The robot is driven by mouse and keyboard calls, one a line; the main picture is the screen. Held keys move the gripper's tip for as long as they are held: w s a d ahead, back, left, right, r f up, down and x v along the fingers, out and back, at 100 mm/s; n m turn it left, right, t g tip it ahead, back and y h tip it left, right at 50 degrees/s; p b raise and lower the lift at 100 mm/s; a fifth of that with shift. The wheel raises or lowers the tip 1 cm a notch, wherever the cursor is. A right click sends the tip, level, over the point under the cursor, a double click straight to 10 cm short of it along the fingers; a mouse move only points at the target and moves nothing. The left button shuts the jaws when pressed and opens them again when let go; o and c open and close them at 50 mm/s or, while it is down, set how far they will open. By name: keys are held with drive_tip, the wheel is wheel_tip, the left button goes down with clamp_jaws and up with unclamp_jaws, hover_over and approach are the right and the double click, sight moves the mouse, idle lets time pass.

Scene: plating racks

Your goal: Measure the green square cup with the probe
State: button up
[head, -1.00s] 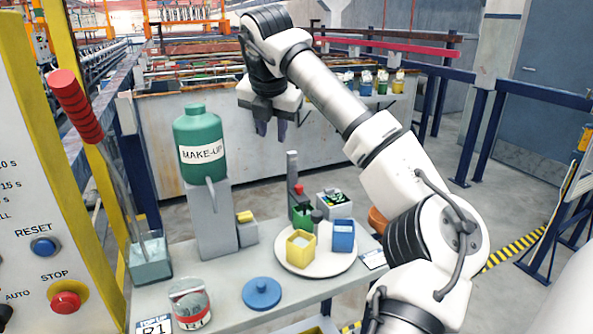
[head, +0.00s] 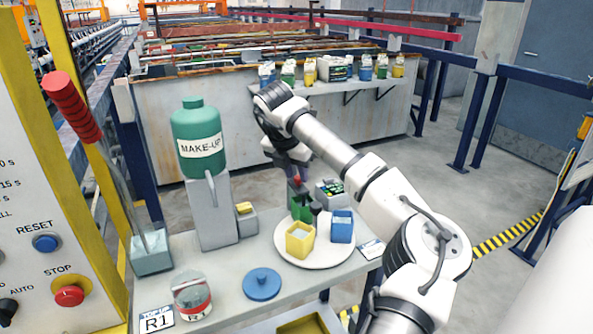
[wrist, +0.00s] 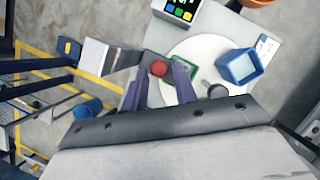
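The green square cup (head: 301,211) stands on a round white plate (head: 318,262), behind the yellow square cup (head: 300,240). In the wrist view the green cup (wrist: 208,91) is partly hidden by my right finger. A red knob (head: 296,181), seemingly the probe's top, stands upright just behind the green cup. In the wrist view this red knob (wrist: 159,68) lies between my two purple fingers. My gripper (head: 292,164) is open, pointing down just above it. I cannot tell whether the fingers touch it. The probe's lower part is hidden.
A blue square cup (head: 342,227) and a dark knob (head: 316,209) are close by on the plate. A meter with coloured buttons (head: 330,190) stands behind. The green MAKE-UP bottle (head: 201,140) on its grey stand is to the left. A blue lid (head: 262,284) lies in front.

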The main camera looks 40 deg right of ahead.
drive_tip(key=shift+w+d+f, duration=0.1)
drive_tip(key=shift+d+f, duration=0.1)
drive_tip(key=shift+f, duration=0.45)
clamp_jaws()
drive_tip(key=shift+r, duration=0.1)
wheel_tip(320, 180, up, 6)
drive_tip(key=shift+f+p, duration=0.1)
drive_tip(key=shift+p, duration=0.2)
drive_tip(key=shift+w, duration=0.1)
unclamp_jaws()
